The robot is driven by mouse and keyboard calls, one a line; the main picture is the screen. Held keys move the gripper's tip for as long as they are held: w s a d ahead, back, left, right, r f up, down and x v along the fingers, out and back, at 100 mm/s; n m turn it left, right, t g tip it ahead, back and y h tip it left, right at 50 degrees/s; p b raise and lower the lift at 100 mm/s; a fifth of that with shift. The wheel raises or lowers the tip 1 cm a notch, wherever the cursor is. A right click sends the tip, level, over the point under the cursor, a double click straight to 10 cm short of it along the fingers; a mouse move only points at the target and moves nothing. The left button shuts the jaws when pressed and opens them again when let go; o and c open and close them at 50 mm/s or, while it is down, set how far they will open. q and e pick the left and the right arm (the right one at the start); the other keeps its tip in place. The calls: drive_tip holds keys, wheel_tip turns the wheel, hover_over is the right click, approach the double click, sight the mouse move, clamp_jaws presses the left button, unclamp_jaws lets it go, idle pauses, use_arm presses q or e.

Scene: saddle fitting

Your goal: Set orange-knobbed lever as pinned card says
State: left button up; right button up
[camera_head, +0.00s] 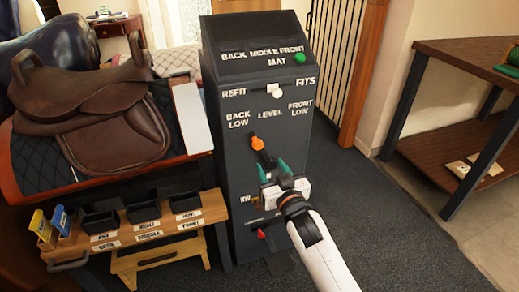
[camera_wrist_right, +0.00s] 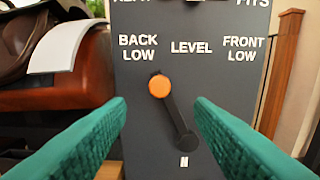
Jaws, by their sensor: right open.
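The orange-knobbed lever (camera_head: 257,143) is on the front of a dark grey console (camera_head: 240,185). In the right wrist view its orange knob (camera_wrist_right: 160,87) is up and left of its pivot, so the lever leans toward the BACK LOW label (camera_wrist_right: 138,47). The LEVEL (camera_wrist_right: 190,47) and FRONT LOW (camera_wrist_right: 243,48) labels are to the right. My right gripper (camera_head: 273,169) is open in front of the lever. Its teal fingers are either side of the lever in the wrist view (camera_wrist_right: 160,103), with nothing gripped. My left gripper is not in view. I cannot make out a pinned card.
A white REFIT/FITS knob (camera_head: 277,94) and a green button (camera_head: 299,57) are higher on the console. A brown saddle (camera_head: 105,110) is at left, above a wooden bench with black bins (camera_head: 143,212). A table (camera_head: 465,52) stands right; carpet between is clear.

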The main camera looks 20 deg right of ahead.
sight(259, 147)
drive_tip(key=w, duration=0.4)
drive_tip(key=w+b, duration=0.1)
drive_tip(key=w, duration=0.4)
drive_tip(key=shift+w+a+f, duration=0.1)
drive_tip(key=shift+w+a, duration=0.1)
drive_tip(key=shift+w, duration=0.05)
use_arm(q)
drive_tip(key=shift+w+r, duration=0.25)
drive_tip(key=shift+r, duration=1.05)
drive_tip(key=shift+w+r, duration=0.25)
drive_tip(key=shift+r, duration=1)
use_arm(e)
drive_tip(key=shift+w, duration=0.8)
clamp_jaws()
